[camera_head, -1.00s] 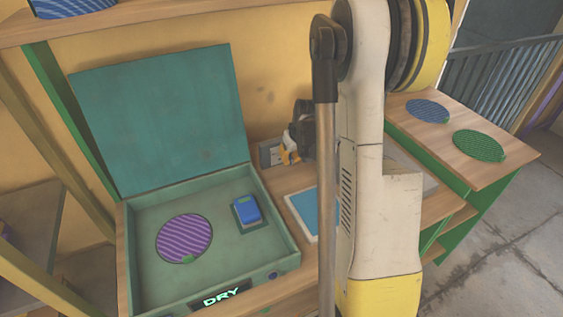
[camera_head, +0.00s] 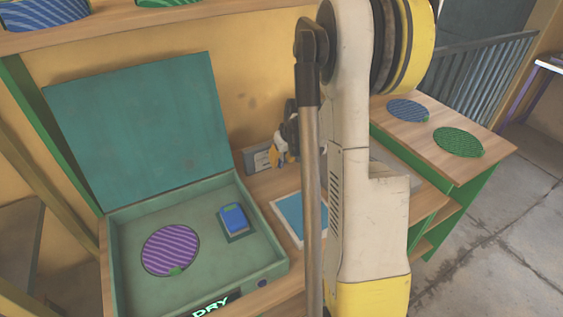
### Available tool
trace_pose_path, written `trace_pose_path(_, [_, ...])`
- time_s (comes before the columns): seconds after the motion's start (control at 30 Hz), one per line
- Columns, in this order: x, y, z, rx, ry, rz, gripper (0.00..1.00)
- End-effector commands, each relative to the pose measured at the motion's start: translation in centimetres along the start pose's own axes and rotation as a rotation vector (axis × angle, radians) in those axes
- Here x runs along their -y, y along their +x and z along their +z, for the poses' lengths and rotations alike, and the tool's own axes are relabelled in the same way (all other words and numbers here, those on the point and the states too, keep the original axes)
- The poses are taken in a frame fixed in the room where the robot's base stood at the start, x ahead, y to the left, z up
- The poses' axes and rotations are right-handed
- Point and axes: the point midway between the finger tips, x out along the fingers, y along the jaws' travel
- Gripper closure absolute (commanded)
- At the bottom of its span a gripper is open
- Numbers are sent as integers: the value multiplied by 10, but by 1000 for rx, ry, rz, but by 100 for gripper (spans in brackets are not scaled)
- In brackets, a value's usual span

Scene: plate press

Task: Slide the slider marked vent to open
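A small grey panel (camera_head: 256,160) stands against the yellow wall at the back of the bench, right of the open green case. It has a pale plate on its front and may carry the vent slider; no marking or slider position is readable. My gripper (camera_head: 278,157), dark with yellow and white parts, is at the right side of this panel and covers part of it. It is small here and partly behind my arm. I cannot tell whether it touches the panel or whether its fingers are open.
The open case (camera_head: 270,270) holds a purple striped disc (camera_head: 170,248) and a blue block (camera_head: 233,217); its front display reads DRY. A blue-topped pad (camera_head: 291,213) lies beside it. A blue disc (camera_head: 407,110) and a green disc (camera_head: 458,142) lie on the right-hand table.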

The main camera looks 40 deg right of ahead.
Motion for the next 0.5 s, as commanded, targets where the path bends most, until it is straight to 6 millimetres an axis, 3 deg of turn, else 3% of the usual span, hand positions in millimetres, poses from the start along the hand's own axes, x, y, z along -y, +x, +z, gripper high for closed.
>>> trace_pose_path(0.3, [0,-68,1,0,1,1,66])
trace_pose_path(0.5, [-1,-99,1,0,2,1,66])
